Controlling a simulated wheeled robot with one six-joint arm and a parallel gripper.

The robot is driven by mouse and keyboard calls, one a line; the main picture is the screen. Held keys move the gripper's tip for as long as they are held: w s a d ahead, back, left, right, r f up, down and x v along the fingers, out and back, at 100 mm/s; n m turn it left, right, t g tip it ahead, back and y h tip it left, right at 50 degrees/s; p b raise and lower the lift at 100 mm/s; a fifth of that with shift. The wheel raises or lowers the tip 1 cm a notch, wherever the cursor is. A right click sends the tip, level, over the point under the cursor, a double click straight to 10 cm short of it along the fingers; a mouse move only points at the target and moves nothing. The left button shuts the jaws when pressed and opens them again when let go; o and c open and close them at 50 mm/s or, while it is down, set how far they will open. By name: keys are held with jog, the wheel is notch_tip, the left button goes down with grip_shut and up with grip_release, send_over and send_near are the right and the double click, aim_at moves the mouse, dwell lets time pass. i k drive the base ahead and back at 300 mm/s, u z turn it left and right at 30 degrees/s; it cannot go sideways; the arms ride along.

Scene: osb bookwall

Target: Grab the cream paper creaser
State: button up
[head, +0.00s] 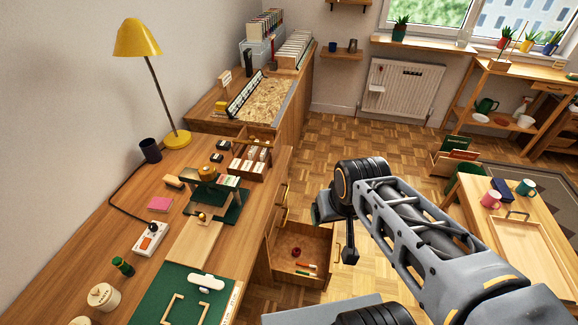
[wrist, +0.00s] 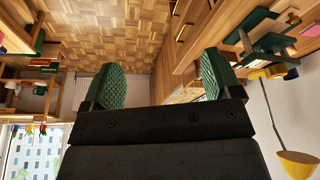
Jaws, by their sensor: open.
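A pale, elongated object (head: 207,282) lies on the green mat (head: 165,290) at the front of the long wooden desk in the head view. It may be the cream paper creaser, but I cannot tell for sure at this size. My gripper (head: 326,209) hangs in the air to the right of the desk, above and beyond the open drawer, well apart from the pale object. In the wrist view my gripper (wrist: 161,78) has its two green ridged fingers spread wide with nothing between them. No creaser can be made out in the wrist view.
An open drawer (head: 290,272) with small items juts from the desk's right side. A yellow lamp (head: 138,38), a power strip (head: 150,238), a cream round pot (head: 103,297) and a wooden organiser (head: 250,160) stand on the desk. A low table (head: 497,215) with mugs is right.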

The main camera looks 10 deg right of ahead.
aim_at(215, 284)
jog(key=z, duration=0.05)
jog(key=k, duration=1.7)
jog(key=u, duration=0.15)
jog(key=i, duration=0.5)
jog(key=z, duration=0.1)
